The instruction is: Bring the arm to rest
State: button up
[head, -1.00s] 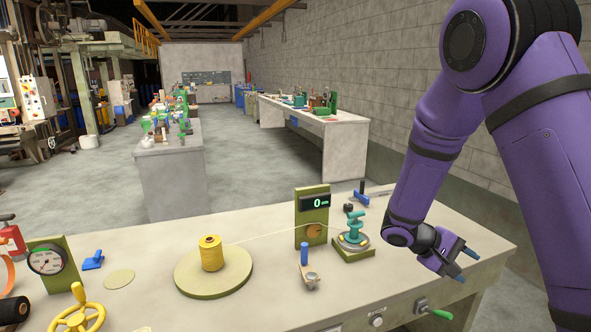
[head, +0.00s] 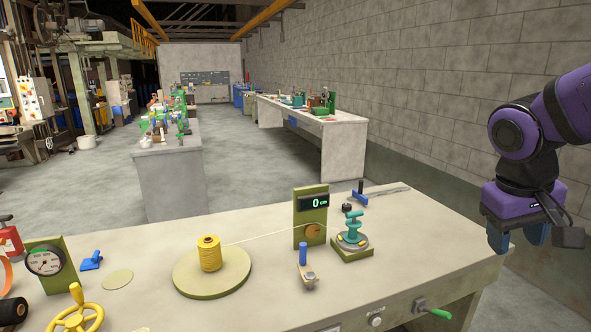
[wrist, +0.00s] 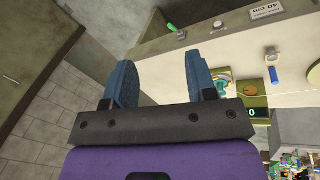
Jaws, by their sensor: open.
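My gripper (head: 517,236) hangs at the right in the head view, past the right end of the workbench (head: 420,230) and apart from it. Its blue fingers point down. In the wrist view my gripper (wrist: 163,85) shows two blue fingers spread apart with nothing between them. The purple arm reaches in from the right edge; most of it is out of view.
On the bench are a yellow spool (head: 209,253) on a round base, a counter (head: 311,216) reading 0, a teal winding post (head: 352,228), a dial gauge (head: 44,262) and a yellow handwheel (head: 78,314). A green-handled crank (head: 437,313) sticks out in front.

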jog(key=s+a+r+t+y, duration=0.2)
jog(key=s+a+r+t, duration=0.1)
jog(key=s, duration=0.5)
notch_tip(320, 180, up, 3)
jog(key=shift+s+a+f+t+y, duration=0.2)
jog(key=shift+s+a+t+y, duration=0.2)
jog(key=shift+t, duration=0.3)
jog(key=shift+c, duration=0.7)
jog(key=shift+a, duration=0.1)
jog(key=shift+c, duration=0.2)
